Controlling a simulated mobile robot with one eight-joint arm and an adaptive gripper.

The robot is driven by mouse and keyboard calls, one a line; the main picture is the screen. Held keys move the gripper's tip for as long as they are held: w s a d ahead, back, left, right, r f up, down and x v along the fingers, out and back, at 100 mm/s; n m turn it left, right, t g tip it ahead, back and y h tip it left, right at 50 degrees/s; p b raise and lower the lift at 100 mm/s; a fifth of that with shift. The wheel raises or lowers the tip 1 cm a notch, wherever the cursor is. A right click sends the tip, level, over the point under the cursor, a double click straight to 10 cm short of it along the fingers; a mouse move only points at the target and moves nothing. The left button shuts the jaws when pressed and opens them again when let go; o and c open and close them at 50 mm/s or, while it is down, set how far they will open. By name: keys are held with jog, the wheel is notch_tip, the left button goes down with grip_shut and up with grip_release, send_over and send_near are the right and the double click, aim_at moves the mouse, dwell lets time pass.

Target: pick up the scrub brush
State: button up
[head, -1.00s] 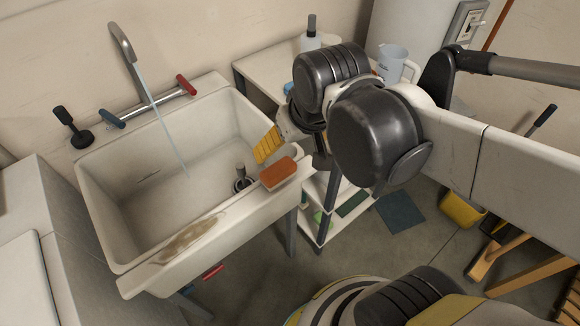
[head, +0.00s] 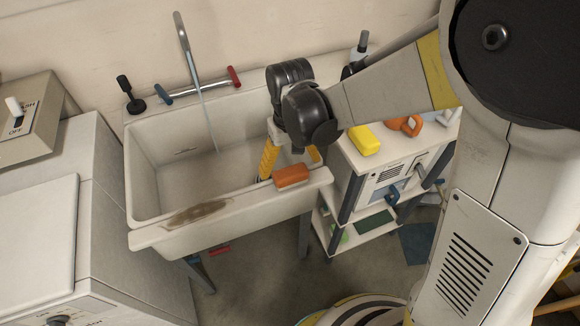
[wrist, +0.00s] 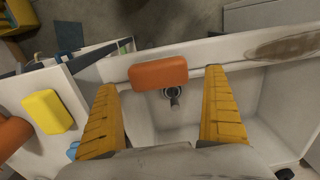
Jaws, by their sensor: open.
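The scrub brush appears to be the orange-brown block (head: 291,175) lying on the front rim of the sink (head: 232,222), near its right corner. In the wrist view the block (wrist: 158,73) shows between and just beyond my two yellow fingertips, with gaps on both sides. My gripper (head: 290,164) is open and empty, pointing down at the sink's right end behind the block. The fingers do not visibly touch it. The block's underside is hidden, so I cannot see bristles.
Water runs from the faucet (head: 187,48) into the sink. A black-handled tool (head: 130,95) stands on the back left rim. A brown stain (head: 195,214) marks the front rim. At the right, a shelf unit carries a yellow block (head: 364,140) and an orange object (head: 405,125).

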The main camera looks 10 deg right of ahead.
aim_at(291, 171)
notch_tip(291, 171, down, 6)
jog(key=b, duration=0.3)
jog(key=shift+w+d+r, duration=0.1)
jog(key=shift+r, duration=0.15)
jog(key=c, duration=1.1)
